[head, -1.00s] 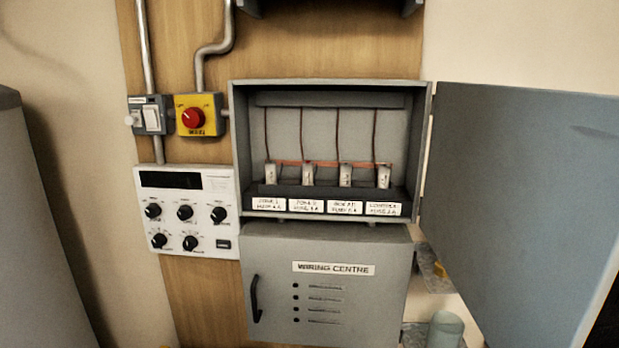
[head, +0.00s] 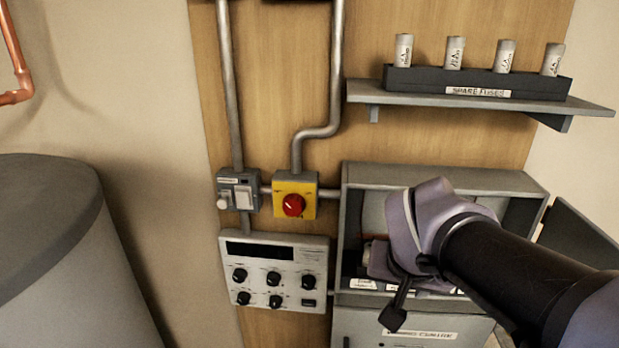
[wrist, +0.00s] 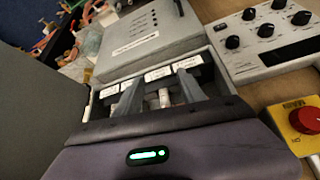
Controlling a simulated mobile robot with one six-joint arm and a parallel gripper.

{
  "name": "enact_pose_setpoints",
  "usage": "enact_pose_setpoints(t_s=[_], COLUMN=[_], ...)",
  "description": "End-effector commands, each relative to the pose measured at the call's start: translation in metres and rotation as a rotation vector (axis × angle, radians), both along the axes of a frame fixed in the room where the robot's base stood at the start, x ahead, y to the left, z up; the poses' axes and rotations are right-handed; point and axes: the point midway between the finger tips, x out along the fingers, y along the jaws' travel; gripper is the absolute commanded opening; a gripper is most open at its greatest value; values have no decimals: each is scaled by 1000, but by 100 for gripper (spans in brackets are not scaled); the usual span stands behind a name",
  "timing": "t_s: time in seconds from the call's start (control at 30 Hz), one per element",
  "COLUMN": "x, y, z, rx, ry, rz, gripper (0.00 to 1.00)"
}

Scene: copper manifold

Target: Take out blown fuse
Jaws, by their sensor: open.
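The grey fuse box (head: 455,178) is open on the wall in the head view, with most of its inside hidden behind my arm. In the wrist view, a pale cylindrical fuse (wrist: 165,98) stands in the box behind white labels (wrist: 159,73). My gripper (wrist: 159,80) is open, with its two grey fingers inside the box on either side of this fuse. I see a gap between the fuse and the fingers; contact is not clear. The other fuses are hidden, and I cannot tell which fuse is blown.
A shelf (head: 595,108) above holds a dark rack (head: 420,80) of several spare fuses. The box door (head: 580,235) is swung open to the right. A red rotary switch (head: 293,205) and a knob panel (head: 274,278) are left of the box. A grey tank (head: 70,260) stands far left.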

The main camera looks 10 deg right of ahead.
Motion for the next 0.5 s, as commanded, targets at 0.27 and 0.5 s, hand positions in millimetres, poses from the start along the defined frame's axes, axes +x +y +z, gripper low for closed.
enact_pose_setpoints(t_s=[0.27, 0.5], x=[60, 95], y=[-32, -50], z=[-3, -3], rx=[0, 1], ry=[3, 3], rz=[-2, -1], gripper=[47, 47])
